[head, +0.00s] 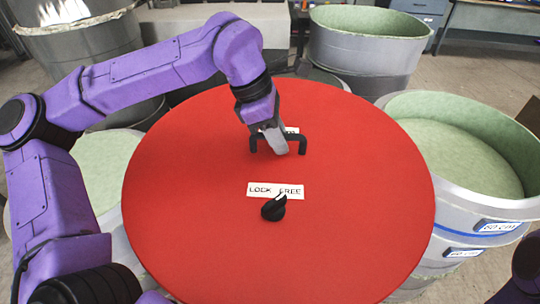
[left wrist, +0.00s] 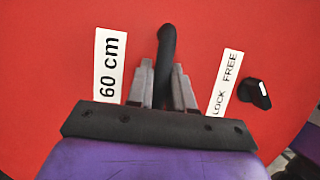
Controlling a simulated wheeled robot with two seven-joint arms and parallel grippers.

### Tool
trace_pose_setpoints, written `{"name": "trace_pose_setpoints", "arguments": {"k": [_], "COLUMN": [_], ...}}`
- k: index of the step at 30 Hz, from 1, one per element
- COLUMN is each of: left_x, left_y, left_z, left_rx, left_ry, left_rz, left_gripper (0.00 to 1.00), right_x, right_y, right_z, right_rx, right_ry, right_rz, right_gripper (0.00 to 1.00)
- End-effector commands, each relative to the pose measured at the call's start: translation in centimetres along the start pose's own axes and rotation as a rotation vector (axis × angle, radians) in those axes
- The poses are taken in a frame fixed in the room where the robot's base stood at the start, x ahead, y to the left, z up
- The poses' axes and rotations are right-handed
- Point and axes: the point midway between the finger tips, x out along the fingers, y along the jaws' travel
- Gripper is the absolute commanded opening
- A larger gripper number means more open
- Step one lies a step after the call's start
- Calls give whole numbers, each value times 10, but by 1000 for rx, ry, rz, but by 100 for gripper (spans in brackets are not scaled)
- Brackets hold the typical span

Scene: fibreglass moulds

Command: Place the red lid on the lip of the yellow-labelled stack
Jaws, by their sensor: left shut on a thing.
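The red lid (head: 340,235) is a large flat disc that fills the middle of the head view. It carries a black bar handle (head: 301,144), a "60 cm" label (left wrist: 109,65), a "LOCK FREE" label (head: 262,190) and a black knob (head: 273,208) whose pointer leans toward FREE. My left gripper (head: 277,142) is shut on the handle; the left wrist view shows the bar between its fingers (left wrist: 164,85). The lid hides what lies beneath it, so I cannot tell whether it touches anything. I see no yellow label. My right gripper is out of view.
A grey mould stack with green lining (head: 465,150), a blue band and a blue-edged label stands at right, partly behind the lid. Another green-lined mould (head: 368,45) stands behind, and one (head: 105,165) at left. Grey floor (head: 490,80) shows at upper right.

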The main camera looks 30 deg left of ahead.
Motion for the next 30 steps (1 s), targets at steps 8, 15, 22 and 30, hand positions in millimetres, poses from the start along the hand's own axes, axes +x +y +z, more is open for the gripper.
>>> {"name": "trace_pose_setpoints", "arguments": {"k": [8,15,22,30], "left_x": [-1,0,14,51], "left_y": [0,11,60,112], "left_z": [1,-3,-21,-49], "left_rx": [-37,-39,-41,-38], "left_ry": [-2,-2,-1,1], "left_rz": [18,14,14,13], "left_gripper": [0,0,0,0], "right_x": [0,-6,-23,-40], "right_y": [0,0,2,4], "right_z": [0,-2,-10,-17], "right_rx": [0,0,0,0], "right_ry": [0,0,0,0], "right_rz": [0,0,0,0], "right_gripper": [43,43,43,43]}}
